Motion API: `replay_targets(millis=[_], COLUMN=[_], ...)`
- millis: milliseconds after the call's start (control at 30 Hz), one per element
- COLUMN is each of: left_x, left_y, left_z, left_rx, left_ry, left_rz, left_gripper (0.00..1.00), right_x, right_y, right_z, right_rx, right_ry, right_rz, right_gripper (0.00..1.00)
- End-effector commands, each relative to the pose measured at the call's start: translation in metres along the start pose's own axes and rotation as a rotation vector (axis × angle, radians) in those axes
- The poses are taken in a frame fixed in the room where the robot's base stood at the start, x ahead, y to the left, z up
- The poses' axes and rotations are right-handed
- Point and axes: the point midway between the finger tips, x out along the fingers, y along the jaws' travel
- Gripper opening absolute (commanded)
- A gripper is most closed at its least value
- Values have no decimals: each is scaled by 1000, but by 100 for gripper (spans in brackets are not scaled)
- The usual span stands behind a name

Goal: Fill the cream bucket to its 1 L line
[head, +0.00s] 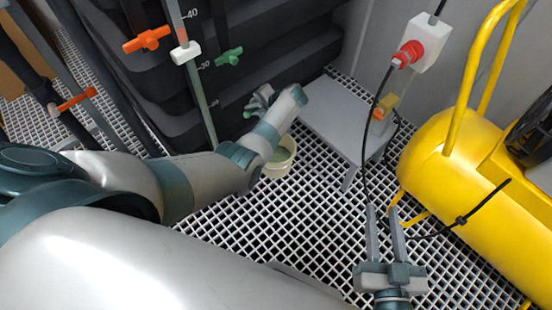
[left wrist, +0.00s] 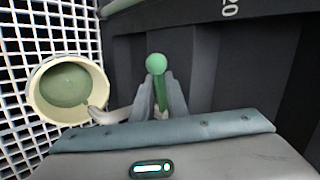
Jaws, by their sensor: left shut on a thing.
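The cream bucket (head: 276,171) stands on the white grating below my left forearm, partly hidden by it in the head view. In the left wrist view the bucket (left wrist: 34,88) is at the left, with pale green liquid (left wrist: 65,84) inside. Its 1 L line cannot be made out. My left gripper (left wrist: 158,82) is shut on a green tap handle (left wrist: 156,64) at the black vessel. A pale curved spout (left wrist: 112,115) reaches over the bucket's rim; I cannot tell whether liquid is running. My right gripper (head: 383,210) is open and empty above the grating.
The black ribbed vessel (head: 285,40) stands behind, with a sight tube (head: 197,90), an orange valve (head: 147,40) and another green valve (head: 229,56). A grey step (head: 345,115) is right of the bucket. A yellow tank (head: 450,150) and black cables bound the right side.

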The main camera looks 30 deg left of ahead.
Motion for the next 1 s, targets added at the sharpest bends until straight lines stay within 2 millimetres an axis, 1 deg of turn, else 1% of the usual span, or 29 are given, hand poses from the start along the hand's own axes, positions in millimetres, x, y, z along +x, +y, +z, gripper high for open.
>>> replay_targets(millis=[33,200,400,533,800,833,900,1000], left_x=[-1,0,5,9,11,11,11,11], left_y=[-4,-9,-14,-14,-14,-14,-14,-13], left_z=[-1,0,-1,-2,-3,-3,-3,-3], left_rx=[6,61,154,195,204,204,204,204], left_ry=[10,66,163,205,215,215,214,213], left_rz=[-2,-2,-2,-3,-4,-5,-4,-3], left_gripper=[0,0,0,0,0,18,32,32], right_x=[0,-2,-4,-5,-5,-5,-5,-5], right_y=[-1,-3,-5,-6,-6,-6,-6,-6], right_z=[-5,-23,-45,-50,-49,-49,-49,-49], right_rx=[0,0,0,0,0,0,0,0], right_ry=[0,0,0,0,0,0,0,0], right_rz=[0,0,0,0,0,0,0,0], right_gripper=[31,31,31,31,31,31,31,31])
